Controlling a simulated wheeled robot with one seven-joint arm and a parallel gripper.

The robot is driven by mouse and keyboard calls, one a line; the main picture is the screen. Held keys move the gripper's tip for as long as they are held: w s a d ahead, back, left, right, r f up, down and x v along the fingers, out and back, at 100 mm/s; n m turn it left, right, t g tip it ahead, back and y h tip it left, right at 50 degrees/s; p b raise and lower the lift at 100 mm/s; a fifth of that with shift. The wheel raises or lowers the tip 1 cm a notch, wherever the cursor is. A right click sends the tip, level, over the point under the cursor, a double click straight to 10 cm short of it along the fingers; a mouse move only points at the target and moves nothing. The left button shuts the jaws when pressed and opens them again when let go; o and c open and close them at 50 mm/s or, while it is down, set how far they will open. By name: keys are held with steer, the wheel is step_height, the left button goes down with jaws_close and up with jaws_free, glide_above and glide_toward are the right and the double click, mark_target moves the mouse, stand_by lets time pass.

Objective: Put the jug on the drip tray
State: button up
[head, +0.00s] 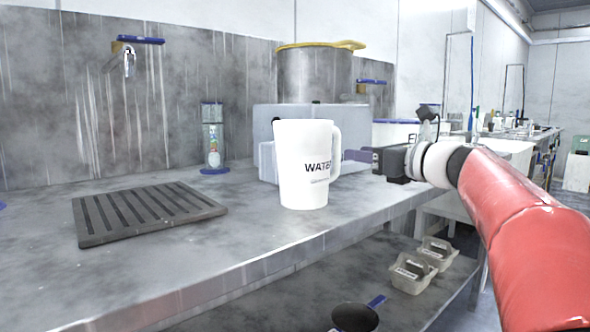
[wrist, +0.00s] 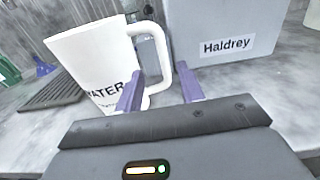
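The jug (head: 305,180) is white, marked WATER, and stands upright on the steel counter. Its handle faces right, toward my gripper (head: 348,155). The jug also shows in the wrist view (wrist: 88,62), on the left. There my gripper (wrist: 160,72) is open, its two purple fingers apart with the jug's handle showing between them. I cannot tell whether either finger touches the handle. The drip tray (head: 150,212) is a dark, flat, slatted rack on the counter to the left of the jug. It is empty, and part of it shows in the wrist view (wrist: 52,93).
The counter between tray and jug is clear.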

mark_target(340, 150)
steer(key=shift+w+a+r, duration=0.1)
steer(key=shift+w+a, duration=0.15)
steer(key=shift+w, duration=0.4)
steer(key=x, duration=0.6)
steer(key=shift+w+a, duration=0.1)
steer(key=shift+w, duration=0.2)
jaws_close()
